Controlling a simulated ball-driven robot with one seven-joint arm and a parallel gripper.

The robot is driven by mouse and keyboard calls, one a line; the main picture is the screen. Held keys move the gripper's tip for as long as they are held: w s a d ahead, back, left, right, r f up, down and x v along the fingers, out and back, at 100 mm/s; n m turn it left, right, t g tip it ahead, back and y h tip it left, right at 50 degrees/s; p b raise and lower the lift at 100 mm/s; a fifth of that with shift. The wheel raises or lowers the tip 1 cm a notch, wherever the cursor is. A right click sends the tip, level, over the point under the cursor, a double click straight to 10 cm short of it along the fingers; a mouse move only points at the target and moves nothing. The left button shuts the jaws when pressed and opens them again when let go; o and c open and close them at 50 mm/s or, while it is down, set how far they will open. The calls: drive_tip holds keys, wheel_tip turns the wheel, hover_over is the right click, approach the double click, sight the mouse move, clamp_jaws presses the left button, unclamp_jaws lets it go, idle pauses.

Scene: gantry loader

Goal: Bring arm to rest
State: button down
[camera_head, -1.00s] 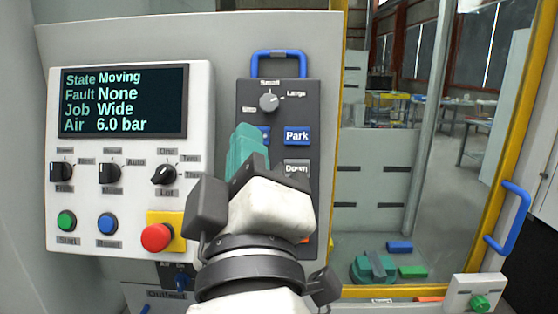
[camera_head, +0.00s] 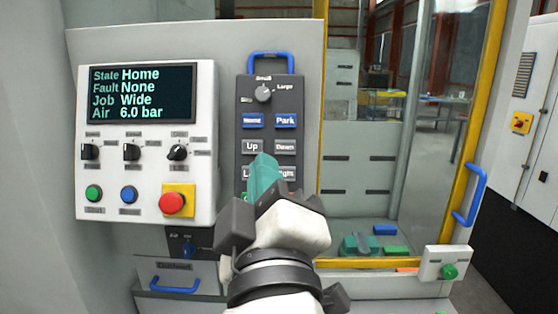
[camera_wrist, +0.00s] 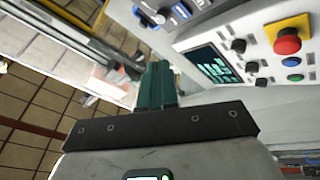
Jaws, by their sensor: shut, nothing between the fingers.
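My gripper (camera_head: 264,172) has teal fingers that are together with nothing between them. In the head view it points up in front of the lower part of the dark button pendant (camera_head: 245,92), hiding some of its lower buttons. The fingers also show shut in the wrist view (camera_wrist: 156,85). The pendant carries a knob (camera_head: 263,93), a blue Park button (camera_head: 285,120), and Up and Down buttons. Whether the fingers touch the pendant I cannot tell. The display (camera_head: 140,93) reads State Home, Fault None, Job Wide, Air 6.0 bar.
The control panel (camera_head: 207,150) at left has several switches, green and blue buttons and a red emergency button (camera_head: 172,203). To the right is a glazed enclosure with a yellow frame (camera_head: 470,140) and blue handle (camera_head: 470,195). Teal, blue and green blocks (camera_head: 385,230) lie inside.

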drive_tip(key=d+f+m+g+h, duration=0.1)
drive_tip(key=d+f+m+g, duration=0.15)
drive_tip(key=d+f, duration=0.55)
drive_tip(key=d+f+m+g+h, duration=0.1)
drive_tip(key=d+f+g, duration=0.3)
drive_tip(key=f, duration=0.9)
drive_tip(key=d+f+m+g+h, duration=0.25)
drive_tip(key=d+f, duration=0.35)
drive_tip(key=f, duration=0.4)
drive_tip(key=s+d+f+m+g, duration=0.3)
drive_tip(key=s+d+f+g, duration=0.45)
drive_tip(key=f, duration=0.55)
drive_tip(key=s+d+f+m+g+y, duration=0.1)
drive_tip(key=s+f, duration=0.3)
drive_tip(key=s, duration=0.5)
drive_tip(key=s+d+f+m+g+y, duration=0.1)
drive_tip(key=s+d+f+m+g, duration=0.1)
drive_tip(key=s+f, duration=0.3)
drive_tip(key=s+g, duration=0.1)
drive_tip(key=s, duration=0.3)
drive_tip(key=shift+s+d+f+m, duration=0.2)
drive_tip(key=shift+s+m, duration=0.1)
drive_tip(key=shift+m, duration=0.1)
